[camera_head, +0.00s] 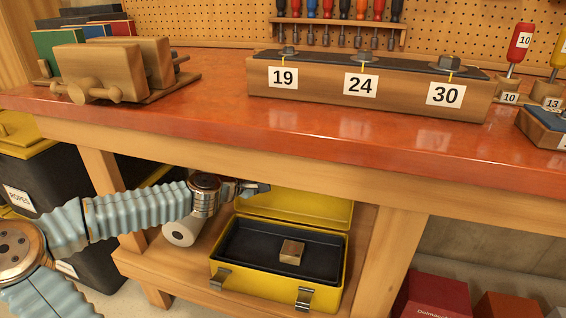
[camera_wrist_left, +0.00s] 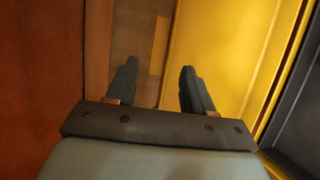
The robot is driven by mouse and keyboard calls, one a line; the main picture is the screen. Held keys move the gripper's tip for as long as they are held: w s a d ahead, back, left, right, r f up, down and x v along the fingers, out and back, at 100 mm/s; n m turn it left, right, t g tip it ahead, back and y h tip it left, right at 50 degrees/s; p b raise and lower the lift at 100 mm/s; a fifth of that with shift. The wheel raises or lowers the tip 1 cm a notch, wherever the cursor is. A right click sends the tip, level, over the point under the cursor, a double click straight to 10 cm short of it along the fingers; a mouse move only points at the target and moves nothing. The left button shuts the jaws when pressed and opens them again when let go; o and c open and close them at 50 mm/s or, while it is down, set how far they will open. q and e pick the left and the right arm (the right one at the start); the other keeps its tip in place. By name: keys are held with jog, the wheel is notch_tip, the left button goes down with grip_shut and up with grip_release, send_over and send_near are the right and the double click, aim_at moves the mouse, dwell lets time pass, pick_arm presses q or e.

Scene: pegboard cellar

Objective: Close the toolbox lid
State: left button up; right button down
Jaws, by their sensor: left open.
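The yellow toolbox (camera_head: 278,285) stands on the low wooden shelf under the workbench. Its yellow lid (camera_head: 300,212) is open, standing up at the back. Its dark tray (camera_head: 240,250) holds a small wooden block (camera_head: 291,252). My left gripper (camera_head: 262,188) is beside the lid's upper left corner, under the bench top. In the left wrist view, the open, empty fingers of my left gripper (camera_wrist_left: 158,85) are next to the yellow lid (camera_wrist_left: 225,60); I cannot tell whether they touch it. My right gripper is out of view.
The bench top (camera_head: 200,112) is close above my left arm. A paper roll (camera_head: 181,233) lies on the shelf (camera_head: 150,262) left of the toolbox. A bench leg (camera_head: 390,250) stands to the right, with red boxes (camera_head: 432,292) beyond it. Black bins with yellow lids (camera_head: 25,135) stand at left.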

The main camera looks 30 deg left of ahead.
pick_arm(q)
jog(key=w, duration=0.4)
jog(key=w+f, duration=0.1)
jog(key=w, duration=0.1)
jog(key=shift+w+d, duration=0.3)
jog(key=shift+d, duration=0.1)
grip_shut()
